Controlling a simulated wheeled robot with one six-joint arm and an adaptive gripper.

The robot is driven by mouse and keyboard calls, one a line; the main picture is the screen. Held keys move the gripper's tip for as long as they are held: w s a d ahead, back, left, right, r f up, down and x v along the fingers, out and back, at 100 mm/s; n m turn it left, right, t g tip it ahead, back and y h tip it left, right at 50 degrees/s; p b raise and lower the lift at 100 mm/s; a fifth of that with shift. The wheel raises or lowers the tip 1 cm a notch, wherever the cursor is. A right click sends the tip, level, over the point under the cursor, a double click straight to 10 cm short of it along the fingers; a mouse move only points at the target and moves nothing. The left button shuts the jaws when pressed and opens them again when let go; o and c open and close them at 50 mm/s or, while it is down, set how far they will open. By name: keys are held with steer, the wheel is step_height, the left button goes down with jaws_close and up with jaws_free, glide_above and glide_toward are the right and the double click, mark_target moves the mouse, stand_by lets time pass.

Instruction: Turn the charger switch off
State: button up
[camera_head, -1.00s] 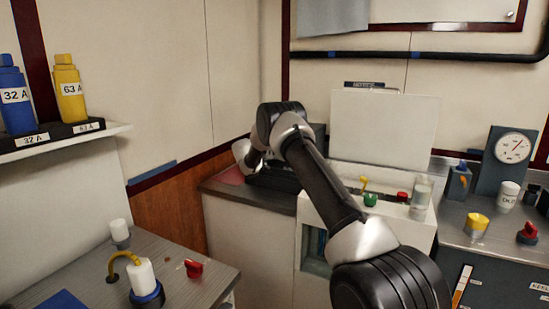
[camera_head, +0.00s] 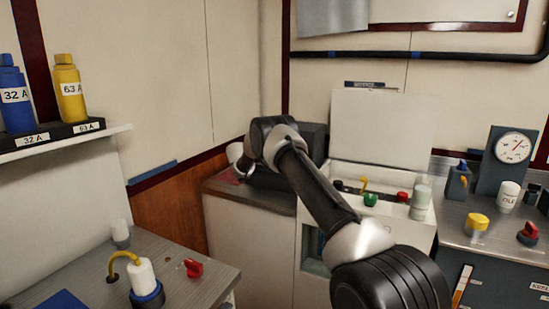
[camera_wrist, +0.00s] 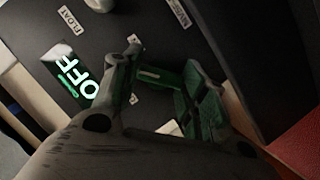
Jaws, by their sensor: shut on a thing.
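The charger's dark panel (camera_wrist: 150,30) fills the upper part of the wrist view, tilted. A small display on it (camera_wrist: 75,80) reads OFF in bright letters on green. My gripper (camera_wrist: 162,74) is close to the panel, its two fingers on either side of a narrow, green-lit bar (camera_wrist: 158,77), apparently the charger switch's handle. It is shut on this bar. The switch's base and exact angle are mostly hidden by the fingers. In the head view, the dark charger box (camera_head: 314,142) stands on the back-left counter, partly covered by my arm.
A FLOAT label (camera_wrist: 71,20) and a pale round knob (camera_wrist: 100,4) are on the panel. A white open-lidded unit (camera_head: 380,130) stands right of my arm. A side bench (camera_head: 215,265) at lower left holds a red knob (camera_head: 193,268) and a yellow-hooked white item (camera_head: 142,277).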

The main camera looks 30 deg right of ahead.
steer(key=shift+n, duration=0.4)
steer(key=shift+h, duration=0.3)
steer(key=o, duration=1)
step_height(320, 180, up, 10)
